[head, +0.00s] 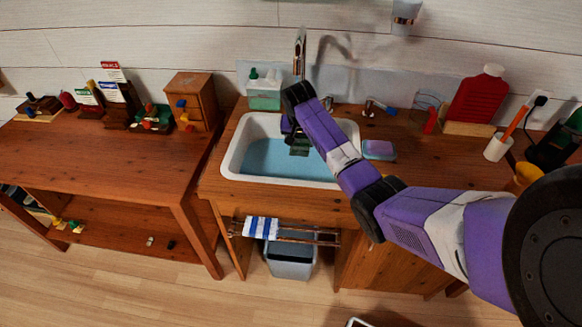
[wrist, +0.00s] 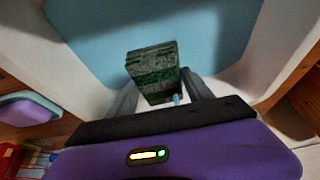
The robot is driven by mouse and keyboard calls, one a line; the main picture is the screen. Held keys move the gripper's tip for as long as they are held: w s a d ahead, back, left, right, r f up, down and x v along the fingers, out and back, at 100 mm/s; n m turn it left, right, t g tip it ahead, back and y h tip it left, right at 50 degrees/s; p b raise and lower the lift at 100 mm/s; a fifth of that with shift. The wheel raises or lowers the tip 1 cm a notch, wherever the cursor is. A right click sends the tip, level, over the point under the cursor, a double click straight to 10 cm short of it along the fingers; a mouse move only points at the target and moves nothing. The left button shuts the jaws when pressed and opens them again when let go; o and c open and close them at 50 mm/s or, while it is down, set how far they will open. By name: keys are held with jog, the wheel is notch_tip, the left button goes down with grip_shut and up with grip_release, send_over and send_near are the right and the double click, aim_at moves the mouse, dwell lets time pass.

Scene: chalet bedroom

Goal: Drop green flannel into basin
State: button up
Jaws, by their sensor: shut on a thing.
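The green flannel (wrist: 153,69) is a folded dark green block with a lighter pattern. My gripper (wrist: 160,90) is shut on it. The basin (head: 237,165) is white and set in the wooden washstand, with a blue inside floor. In the head view my gripper (head: 299,143) hangs over the basin, with the flannel (head: 299,151) at its tip, partly hidden by my arm. In the wrist view the blue basin floor (wrist: 100,35) lies behind the flannel. I cannot tell how high the flannel is above the floor.
A tap (head: 300,50) rises behind the basin. A soap dish (head: 379,150) sits right of it, and a soap bottle (head: 264,92) stands behind left. A red hot-water bottle (head: 478,97) and a cup with a brush (head: 496,148) stand farther right. A striped towel (head: 261,227) hangs below.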

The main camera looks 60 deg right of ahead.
jog(key=o, duration=1.4)
jog(key=shift+r, duration=0.1)
jog(key=v, duration=0.7)
jog(key=shift+a+r, duration=0.15)
jog(key=shift+r, duration=0.15)
